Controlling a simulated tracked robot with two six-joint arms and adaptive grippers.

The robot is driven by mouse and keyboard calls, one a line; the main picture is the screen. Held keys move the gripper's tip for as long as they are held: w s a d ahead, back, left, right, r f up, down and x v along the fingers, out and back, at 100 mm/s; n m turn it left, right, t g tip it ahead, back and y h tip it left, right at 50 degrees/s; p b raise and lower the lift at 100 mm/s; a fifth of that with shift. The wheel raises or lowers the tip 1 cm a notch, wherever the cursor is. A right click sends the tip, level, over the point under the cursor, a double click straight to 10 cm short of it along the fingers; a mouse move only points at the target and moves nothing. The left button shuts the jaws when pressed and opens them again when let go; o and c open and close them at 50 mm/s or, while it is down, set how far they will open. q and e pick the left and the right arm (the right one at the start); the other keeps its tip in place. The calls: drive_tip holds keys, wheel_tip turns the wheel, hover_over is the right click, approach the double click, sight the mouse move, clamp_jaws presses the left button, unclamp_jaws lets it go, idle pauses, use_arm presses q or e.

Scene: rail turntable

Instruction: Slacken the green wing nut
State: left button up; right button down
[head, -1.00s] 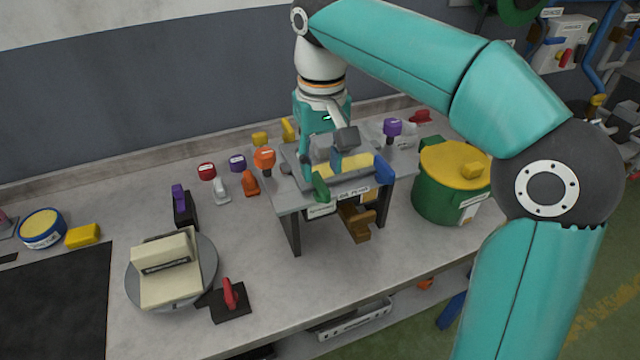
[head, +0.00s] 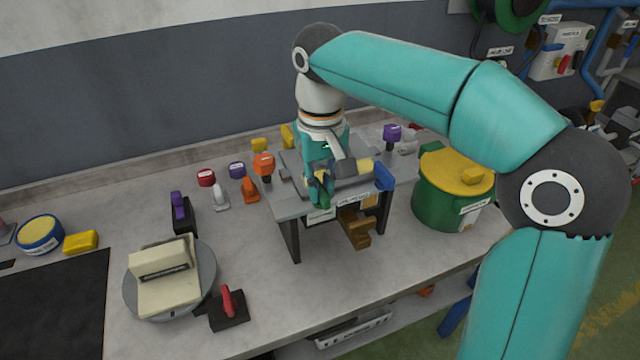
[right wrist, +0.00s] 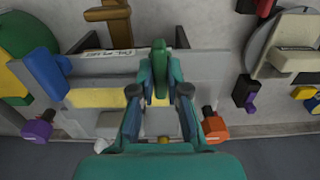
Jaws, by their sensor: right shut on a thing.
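In the right wrist view the green wing nut (right wrist: 159,58) stands upright between the two fingertips (right wrist: 160,72). In the head view the fingers hide part of it. My left gripper is in neither view.
A green pot (head: 440,200) is to the right. A turntable (head: 207,285) is at the left.

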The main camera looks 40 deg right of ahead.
drive_tip(key=shift+n+p, duration=0.3)
drive_tip(key=shift+n, duration=0.1)
drive_tip(key=n+p, duration=0.1)
drive_tip(key=n, duration=0.1)
drive_tip(key=shift+r+n, duration=0.1)
drive_tip(key=shift+n, duration=0.3)
drive_tip(key=n+p, duration=0.2)
drive_tip(key=n, duration=0.2)
drive_tip(key=n+p, duration=0.2)
drive_tip(key=n, duration=0.3)
drive_tip(key=shift+n, duration=0.4)
drive_tip(key=n+p, duration=0.1)
drive_tip(key=n, duration=0.3)
drive_tip(key=shift+w, duration=0.1)
drive_tip(key=shift+n, duration=0.3)
drive_tip(key=c, duration=1.2)
unclamp_jaws()
